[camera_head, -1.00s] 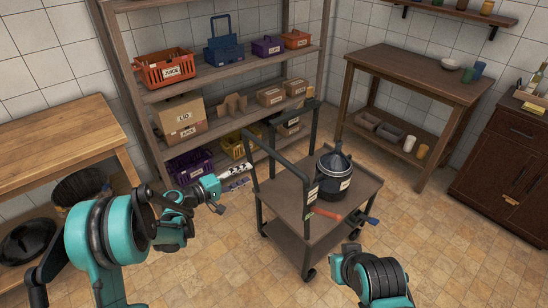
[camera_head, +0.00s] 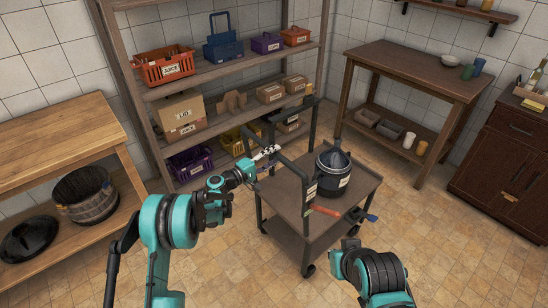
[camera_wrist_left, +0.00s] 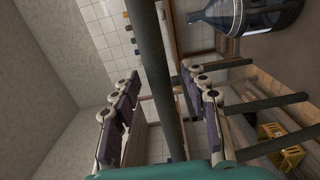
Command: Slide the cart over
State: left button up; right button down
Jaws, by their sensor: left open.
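The cart (camera_head: 332,216) stands on the tiled floor, a brown two-level trolley with dark handle frames and small wheels. My left gripper (camera_head: 266,156) is open at the cart's near-left handle bar (camera_head: 291,171). In the left wrist view a dark bar (camera_wrist_left: 154,60) runs between the open fingers (camera_wrist_left: 163,85); I cannot tell whether they touch it. My right arm shows at the bottom, but its gripper is not in view.
A shelf rack (camera_head: 215,80) with crates and boxes stands behind the cart. A wooden bench (camera_head: 55,140) is at left, a dark table (camera_head: 420,72) at back right, a cabinet (camera_head: 505,155) at right. A blue-tinted bottle (camera_wrist_left: 240,14) shows in the wrist view. Floor right of the cart is clear.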

pick_arm(q)
jog(key=shift+x, duration=0.8)
grip_shut()
